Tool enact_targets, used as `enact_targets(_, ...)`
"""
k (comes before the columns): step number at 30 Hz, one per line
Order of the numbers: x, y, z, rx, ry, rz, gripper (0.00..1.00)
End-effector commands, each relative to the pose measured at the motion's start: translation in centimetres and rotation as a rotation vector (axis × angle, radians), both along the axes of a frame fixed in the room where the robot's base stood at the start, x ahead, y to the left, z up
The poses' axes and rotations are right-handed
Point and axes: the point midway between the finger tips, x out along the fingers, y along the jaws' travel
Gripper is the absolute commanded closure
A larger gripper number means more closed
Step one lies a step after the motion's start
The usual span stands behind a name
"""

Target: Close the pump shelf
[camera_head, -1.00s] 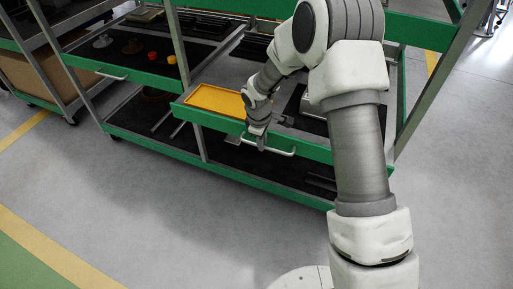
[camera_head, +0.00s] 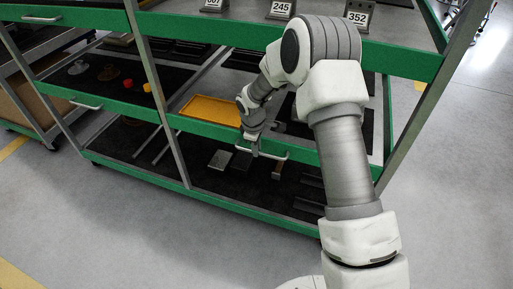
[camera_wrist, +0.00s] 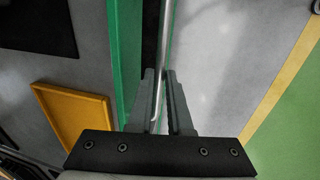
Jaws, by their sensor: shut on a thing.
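The pump shelf (camera_head: 200,128) is the middle green-fronted shelf of the rack, with a yellow tray (camera_head: 187,112) on its left part. Its front looks nearly in line with the rack's upright post (camera_head: 160,90); I cannot tell whether it is fully in. My gripper (camera_head: 254,152) is at the shelf's light bar handle (camera_head: 277,158). In the wrist view the fingers of my gripper (camera_wrist: 163,78) are shut on the handle (camera_wrist: 166,40), beside the green front edge (camera_wrist: 124,60). My arm hides the shelf's right part.
A neighbouring shelf (camera_head: 95,101) to the left holds small red, yellow and grey parts. The upper shelf (camera_head: 230,30) carries numbered plates. The lower deck (camera_head: 225,185) holds several dark and metal blocks. The grey floor (camera_head: 130,220) in front is clear.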

Motion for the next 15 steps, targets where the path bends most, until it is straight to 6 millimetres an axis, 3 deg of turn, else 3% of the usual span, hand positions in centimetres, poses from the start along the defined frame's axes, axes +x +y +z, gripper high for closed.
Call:
enact_targets(11, 0.6, -0.23, 0.22, 0.0, -0.015, 0.0, 1.0)
enact_targets(12, 0.63, -0.24, 0.23, 0.0, -0.016, 0.0, 0.79)
enact_targets(15, 0.62, -0.23, 0.23, 0.0, -0.015, 0.0, 0.61)
